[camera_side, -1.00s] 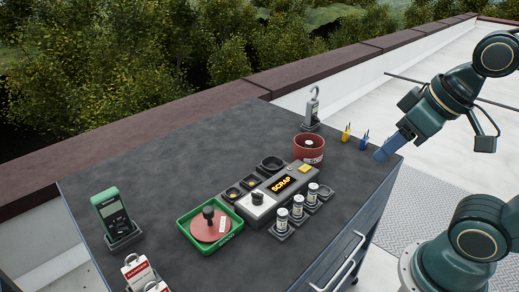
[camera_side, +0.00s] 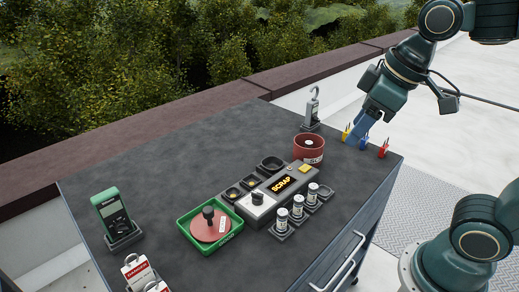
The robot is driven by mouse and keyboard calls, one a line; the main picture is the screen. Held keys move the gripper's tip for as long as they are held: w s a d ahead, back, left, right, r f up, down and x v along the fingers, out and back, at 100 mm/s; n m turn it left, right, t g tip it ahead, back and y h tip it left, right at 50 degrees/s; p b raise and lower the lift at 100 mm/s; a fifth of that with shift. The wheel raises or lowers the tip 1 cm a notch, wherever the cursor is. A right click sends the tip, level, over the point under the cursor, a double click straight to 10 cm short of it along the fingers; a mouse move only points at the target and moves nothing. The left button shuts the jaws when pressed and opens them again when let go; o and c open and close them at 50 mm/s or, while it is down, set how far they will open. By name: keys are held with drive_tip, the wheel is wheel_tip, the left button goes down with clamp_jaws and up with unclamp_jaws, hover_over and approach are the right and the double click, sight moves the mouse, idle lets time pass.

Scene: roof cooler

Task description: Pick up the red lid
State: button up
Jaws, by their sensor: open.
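The red lid (camera_side: 204,231) is a flat, dull red disc with a black knob on top and a pale label. It lies inside the green tray (camera_side: 238,232) in the front middle of the table. My gripper (camera_side: 359,136) is open, with blue fingers pointing down at the right rear of the table, far from the lid. It is among small coloured pieces there, and its tips are too small to tell whether they touch anything.
A red pot (camera_side: 309,157) stands left of my gripper, with yellow (camera_side: 346,134) and red (camera_side: 384,149) pieces beside it. A grey box (camera_side: 262,204) reading SCRAP and several capped jars (camera_side: 297,206) lie between gripper and tray. A green meter (camera_side: 110,212) stands left.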

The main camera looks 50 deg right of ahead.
drive_tip(key=w+a+n+g, duration=0.1)
drive_tip(key=w+a+n, duration=0.25)
drive_tip(key=w, duration=0.35)
drive_tip(key=n+g, duration=0.4)
drive_tip(key=n, duration=0.7)
hover_over(208, 209)
wheel_tip(208, 209, down, 13)
drive_tip(key=shift+a, duration=0.2)
drive_tip(key=shift+f, duration=0.1)
drive_tip(key=shift+f, duration=4.3)
drive_tip(key=shift+f, duration=0.1)
drive_tip(key=shift+d+f, duration=0.15)
drive_tip(key=shift+f, duration=2.3)
